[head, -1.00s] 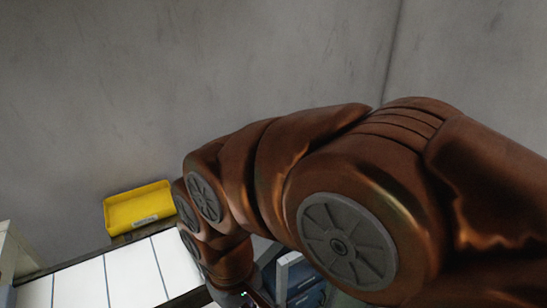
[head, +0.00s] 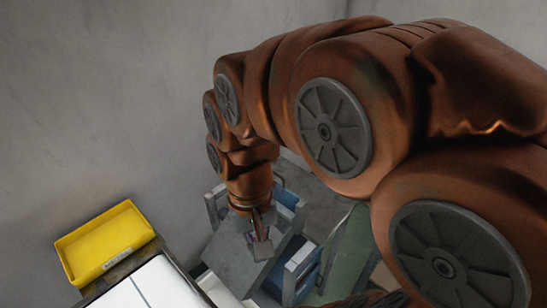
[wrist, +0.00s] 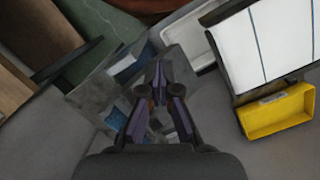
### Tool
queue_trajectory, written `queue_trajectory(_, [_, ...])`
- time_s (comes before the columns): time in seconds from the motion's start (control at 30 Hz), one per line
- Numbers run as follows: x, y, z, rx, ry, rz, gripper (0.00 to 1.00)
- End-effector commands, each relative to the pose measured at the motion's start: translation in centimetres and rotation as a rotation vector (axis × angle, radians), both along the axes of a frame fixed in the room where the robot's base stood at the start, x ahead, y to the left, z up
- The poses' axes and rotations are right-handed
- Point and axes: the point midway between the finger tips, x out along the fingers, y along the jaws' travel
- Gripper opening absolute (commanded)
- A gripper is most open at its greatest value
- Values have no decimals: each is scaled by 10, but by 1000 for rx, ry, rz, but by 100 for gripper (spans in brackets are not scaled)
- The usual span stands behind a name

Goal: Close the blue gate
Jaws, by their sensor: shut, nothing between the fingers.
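My gripper (head: 261,246) points down over a grey metal stand (head: 232,258) in the head view. In the wrist view my gripper (wrist: 158,75) has its dark fingers together, with nothing between them. Blue panels set in grey frames stand beside the gripper: one panel (head: 301,262) is at its lower right, and another blue part (head: 287,196) is behind it. Blue parts also show in the wrist view, one panel (wrist: 130,69) left of the fingertips. I cannot tell which is the blue gate or how far open it is. My arm and gripper hide part of the stand.
A yellow bin (head: 104,243) is at the left by the wall. A white slatted surface (head: 150,289) lies in front of it. A green surface (head: 348,255) is right of the stand. A grey wall (head: 120,90) closes off the back.

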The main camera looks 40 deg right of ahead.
Motion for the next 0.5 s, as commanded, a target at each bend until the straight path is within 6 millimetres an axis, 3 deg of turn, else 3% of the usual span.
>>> queue_trajectory(0.03, [14, -5, 5, -8, -1, -98, 0])
queue_trajectory(0.5, [117, -65, 48, -75, 39, -1034, 0])
